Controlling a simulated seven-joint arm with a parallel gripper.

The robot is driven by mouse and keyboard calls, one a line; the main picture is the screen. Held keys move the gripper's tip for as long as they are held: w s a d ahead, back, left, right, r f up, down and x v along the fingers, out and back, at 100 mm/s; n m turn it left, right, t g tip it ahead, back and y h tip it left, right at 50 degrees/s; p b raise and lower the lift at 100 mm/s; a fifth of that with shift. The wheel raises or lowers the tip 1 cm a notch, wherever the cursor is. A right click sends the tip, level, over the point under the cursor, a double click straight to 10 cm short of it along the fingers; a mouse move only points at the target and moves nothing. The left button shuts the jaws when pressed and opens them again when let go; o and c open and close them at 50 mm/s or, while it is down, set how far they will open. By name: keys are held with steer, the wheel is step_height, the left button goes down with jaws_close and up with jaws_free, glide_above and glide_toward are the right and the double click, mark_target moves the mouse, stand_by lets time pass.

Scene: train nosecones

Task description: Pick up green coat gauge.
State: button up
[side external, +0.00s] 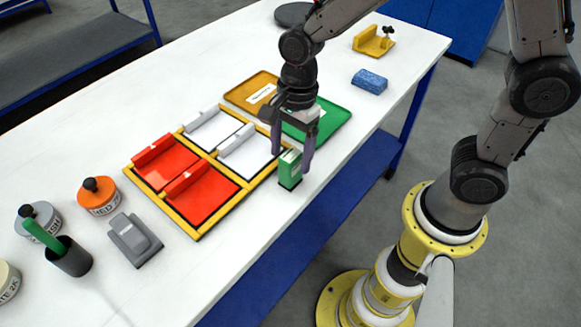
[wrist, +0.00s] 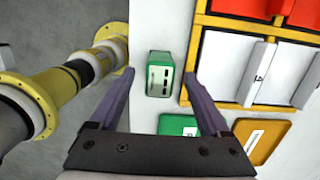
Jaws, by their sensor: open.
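The green coat gauge (side external: 289,168) is a small upright green block with a pale slotted face, standing on the white table beside the yellow-framed tray. In the wrist view the gauge (wrist: 160,75) shows its top, with dark slots, between and slightly beyond my fingertips. My gripper (side external: 292,150) is open and points down over the gauge, one finger on each side. In the wrist view my gripper's purple fingers (wrist: 157,88) are spread wide, with a gap on both sides of the gauge. The side view shows part of the gauge hidden by a finger.
The yellow-framed tray (side external: 197,235) with red and white panels is close to the gauge. Green (side external: 335,118) and yellow (side external: 240,92) trays lie behind. A blue sponge (side external: 370,81), a grey block (side external: 135,240) and an orange tin (side external: 99,197) stand on the table. The table's front edge is near the gauge.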

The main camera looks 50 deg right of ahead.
mark_target(289, 173)
steer(key=shift+a+f, duration=0.15)
steer(key=shift+f, duration=1.3)
steer(key=shift+a+f, duration=0.1)
steer(key=shift+f, duration=1.35)
steer(key=shift+c, duration=0.3)
jaws_close()
